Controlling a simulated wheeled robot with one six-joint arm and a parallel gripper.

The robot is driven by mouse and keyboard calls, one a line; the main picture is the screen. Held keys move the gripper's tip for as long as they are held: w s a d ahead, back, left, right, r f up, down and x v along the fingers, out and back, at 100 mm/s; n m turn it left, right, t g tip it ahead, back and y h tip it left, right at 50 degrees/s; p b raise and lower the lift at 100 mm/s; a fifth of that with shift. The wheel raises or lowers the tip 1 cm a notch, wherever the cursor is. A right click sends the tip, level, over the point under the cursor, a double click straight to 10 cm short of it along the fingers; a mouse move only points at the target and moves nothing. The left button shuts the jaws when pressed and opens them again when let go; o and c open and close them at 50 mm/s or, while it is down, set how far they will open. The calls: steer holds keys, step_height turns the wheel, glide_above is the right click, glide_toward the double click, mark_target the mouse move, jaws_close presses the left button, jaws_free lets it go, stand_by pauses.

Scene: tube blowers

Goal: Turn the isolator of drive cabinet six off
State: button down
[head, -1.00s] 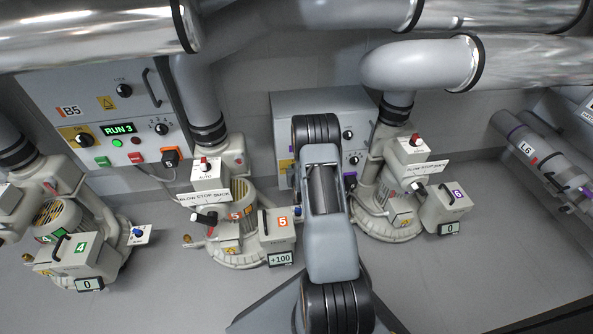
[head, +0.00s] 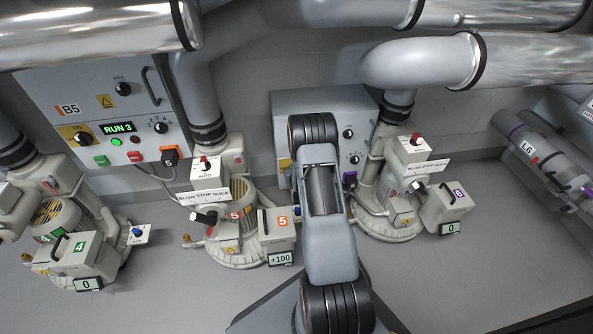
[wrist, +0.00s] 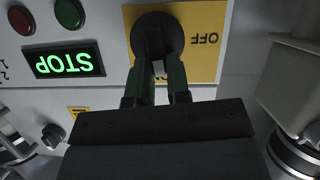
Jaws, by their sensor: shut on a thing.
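The drive cabinet (head: 365,115) stands behind my arm in the head view; its number is hidden. In the wrist view its front appears upside down. The isolator is a round black knob (wrist: 157,32) on a yellow plate (wrist: 205,65). The word OFF shows on the plate to the right of the knob. My gripper (wrist: 160,72) is shut on the isolator knob, with one dark green finger on each side. The knob's pointing direction is hard to tell. The cabinet display (wrist: 64,63) reads STOP in green. In the head view the arm hides my gripper and the isolator.
Cabinet B5 (head: 70,85) at left reads RUN 3. Large pipes cross overhead.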

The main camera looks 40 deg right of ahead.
steer(key=shift+w+a+f+n+g+h+b, duration=0.15)
steer(key=shift+a+f+n+h+b, duration=0.15)
steer(key=shift+n+h+b, duration=0.7)
steer(key=shift+w+a+f+n+g+h+b, duration=0.15)
steer(key=shift+w+a+n+h+b, duration=0.3)
steer(key=shift+n, duration=1)
steer(key=shift+s+a+f+n+h+b, duration=0.1)
steer(key=shift+a+f+n+h+b, duration=0.25)
steer(key=shift+n+h, duration=0.7)
steer(key=shift+d+r+n, duration=0.1)
steer(key=shift+n, duration=0.2)
